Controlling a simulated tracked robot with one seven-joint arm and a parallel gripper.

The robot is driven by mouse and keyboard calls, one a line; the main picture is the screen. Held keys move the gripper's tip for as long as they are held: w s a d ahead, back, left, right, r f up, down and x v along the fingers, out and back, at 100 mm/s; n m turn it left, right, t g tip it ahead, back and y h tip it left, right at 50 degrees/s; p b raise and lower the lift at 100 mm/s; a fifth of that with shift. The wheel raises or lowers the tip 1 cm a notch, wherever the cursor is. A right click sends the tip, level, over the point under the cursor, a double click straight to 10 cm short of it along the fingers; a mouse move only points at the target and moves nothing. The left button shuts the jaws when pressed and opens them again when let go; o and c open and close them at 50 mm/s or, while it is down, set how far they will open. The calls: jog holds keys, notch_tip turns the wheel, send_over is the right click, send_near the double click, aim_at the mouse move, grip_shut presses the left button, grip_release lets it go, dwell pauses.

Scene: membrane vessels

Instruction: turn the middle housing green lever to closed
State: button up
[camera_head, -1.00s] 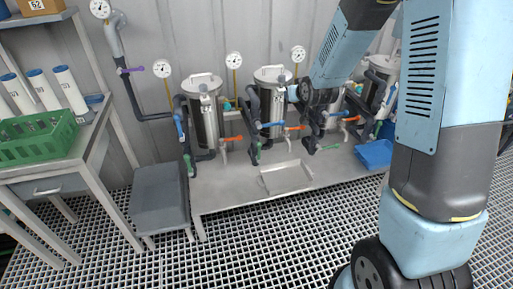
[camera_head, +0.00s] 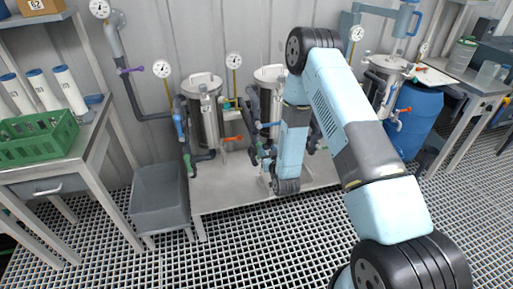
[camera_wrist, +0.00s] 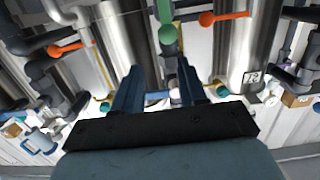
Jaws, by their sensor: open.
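The middle housing is a steel cylinder; its lid and upper body (camera_head: 268,76) show in the head view, with my arm covering its right side and lower part. In the wrist view, its steel body (camera_wrist: 125,40) appears behind my left finger. The green lever (camera_wrist: 166,28) hangs from the top edge of the wrist view with a round green knob at its end. My gripper (camera_wrist: 157,85) is open and empty, with its two blue fingers apart. The lever lies beyond the fingertips, between their lines; contact cannot be told. In the head view my arm hides most of this area.
Orange levers (camera_wrist: 224,18) (camera_wrist: 64,49) flank the green one. The left housing (camera_head: 205,120), dark pipes and a blue valve lever (camera_head: 178,124) stand close by. The metal bench (camera_head: 225,190) is clear at front left. A grey bin (camera_head: 158,195) stands left of it.

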jog(key=s+f+t, duration=0.1)
jog(key=s+f, duration=0.3)
jog(key=f, duration=0.1)
jog(key=x, duration=1.3)
jog(key=shift+w+a+f, duration=0.2)
jog(key=shift+w+a, duration=0.05)
jog(key=shift+a, duration=0.25)
jog(key=shift+c, duration=0.4)
grip_shut()
